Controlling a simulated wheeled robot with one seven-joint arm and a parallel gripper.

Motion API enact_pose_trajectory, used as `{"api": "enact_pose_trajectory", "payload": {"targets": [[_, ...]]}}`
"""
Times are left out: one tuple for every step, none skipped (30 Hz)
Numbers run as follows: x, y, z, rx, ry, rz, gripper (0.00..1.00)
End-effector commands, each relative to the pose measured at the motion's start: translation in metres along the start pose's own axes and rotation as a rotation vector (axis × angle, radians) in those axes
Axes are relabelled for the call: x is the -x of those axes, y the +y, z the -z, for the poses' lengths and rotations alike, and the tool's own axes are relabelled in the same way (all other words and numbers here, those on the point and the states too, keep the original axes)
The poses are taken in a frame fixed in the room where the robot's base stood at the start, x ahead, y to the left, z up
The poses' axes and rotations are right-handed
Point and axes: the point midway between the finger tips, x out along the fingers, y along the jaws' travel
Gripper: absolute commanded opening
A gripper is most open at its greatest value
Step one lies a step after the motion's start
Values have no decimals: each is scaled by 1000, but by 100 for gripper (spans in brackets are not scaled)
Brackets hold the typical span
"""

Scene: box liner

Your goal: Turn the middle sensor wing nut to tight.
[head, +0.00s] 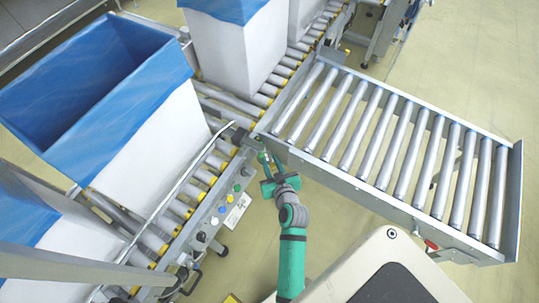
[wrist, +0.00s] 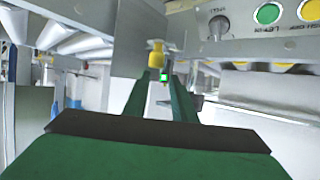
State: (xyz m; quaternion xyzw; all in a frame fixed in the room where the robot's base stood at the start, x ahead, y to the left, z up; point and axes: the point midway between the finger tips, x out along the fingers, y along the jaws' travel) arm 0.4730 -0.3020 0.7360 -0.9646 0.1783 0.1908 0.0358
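In the wrist view, a small yellow knob-like part (wrist: 156,54) hangs just beyond my fingertips; it may be the wing nut, but its wings cannot be made out. A small lit green light (wrist: 163,77) shows just below it, between the fingers, likely on a sensor. My gripper (wrist: 162,84) has its two green fingers apart, pointing at these parts, with nothing visibly held. Whether a finger touches them cannot be told. In the head view, my gripper (head: 264,160) is beside the conveyor's near side rail; the nut is too small to tell there.
A control panel with coloured buttons (head: 236,197) lies left of my gripper; its knob and buttons (wrist: 268,14) show at upper right in the wrist view. A roller conveyor (head: 400,140) extends right. Blue-lined white boxes (head: 150,150) stand on the left line. Open floor (head: 345,240) lies nearer me.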

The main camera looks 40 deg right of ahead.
Motion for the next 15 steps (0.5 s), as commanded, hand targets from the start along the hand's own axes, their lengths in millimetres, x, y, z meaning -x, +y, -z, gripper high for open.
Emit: {"api": "enact_pose_trajectory", "payload": {"targets": [[10,0,-1,0,-2,0,24],[15,0,0,0,-1,0,24],[21,0,0,0,-1,1,24],[25,0,-1,0,-1,1,24],[29,0,0,0,-1,1,24],[34,0,0,0,-1,0,24],[36,0,-1,-1,-2,0,24],[39,0,0,0,-1,0,24],[42,0,0,0,0,0,24],[43,1,0,0,0,0,24],[45,1,0,0,0,0,24],[46,1,0,0,0,0,24],[46,1,0,-1,0,0,24],[47,1,0,-1,0,0,24],[47,1,0,-1,0,0,24]]}}
